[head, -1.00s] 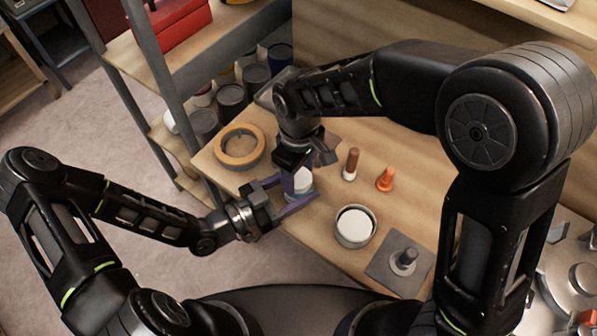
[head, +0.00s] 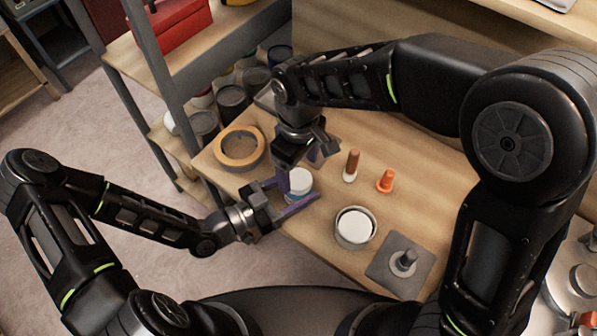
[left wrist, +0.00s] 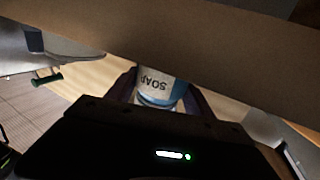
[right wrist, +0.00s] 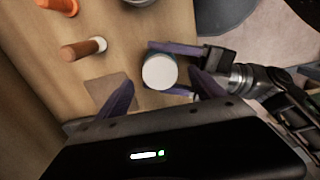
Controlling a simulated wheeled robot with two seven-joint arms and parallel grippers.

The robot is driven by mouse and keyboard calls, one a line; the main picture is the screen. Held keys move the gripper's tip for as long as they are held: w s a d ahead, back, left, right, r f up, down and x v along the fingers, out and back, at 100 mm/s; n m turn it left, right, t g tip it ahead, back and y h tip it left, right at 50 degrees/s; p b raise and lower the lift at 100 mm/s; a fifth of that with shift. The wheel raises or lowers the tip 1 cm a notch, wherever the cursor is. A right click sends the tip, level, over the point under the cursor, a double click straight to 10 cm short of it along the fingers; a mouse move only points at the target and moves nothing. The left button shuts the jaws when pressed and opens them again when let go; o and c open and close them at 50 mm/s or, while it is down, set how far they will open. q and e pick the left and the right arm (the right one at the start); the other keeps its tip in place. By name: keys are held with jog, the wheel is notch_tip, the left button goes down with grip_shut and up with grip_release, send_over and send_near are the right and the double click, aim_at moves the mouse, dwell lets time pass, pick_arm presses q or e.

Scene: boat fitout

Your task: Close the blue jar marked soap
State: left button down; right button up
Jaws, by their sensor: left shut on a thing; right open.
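The blue jar (head: 300,194) stands near the front edge of the wooden bench. Its SOAP label shows upside down in the left wrist view (left wrist: 157,84). A round white lid (right wrist: 159,72) covers its top; how tightly it sits cannot be told. My left gripper (head: 296,189) is shut on the jar from the side, its purple fingers on either side of the body. My right gripper (head: 299,167) is open above the jar. In the right wrist view its fingers are spread apart, with the lid showing beyond and between them, not gripped.
A wooden ring (head: 229,163) lies left of the jar. A brown-handled tool (head: 352,164) and an orange cone (head: 386,181) stand to the right. A round container (head: 355,245) with a white disc and a grey plate with a post (head: 385,273) lie in front. Shelves with cans (head: 231,101) stand left.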

pick_arm(q)
jog(key=shift+c, duration=1.5)
grip_release()
pick_arm(e)
notch_tip(320, 180, up, 9)
jog(key=shift+f, duration=0.15)
pick_arm(q)
jog(key=b+v, duration=0.1)
jog(key=v, duration=0.6)
jog(key=shift+a, duration=0.1)
jog(key=shift+s+a, duration=0.25)
pick_arm(e)
jog(key=shift+f, duration=0.65)
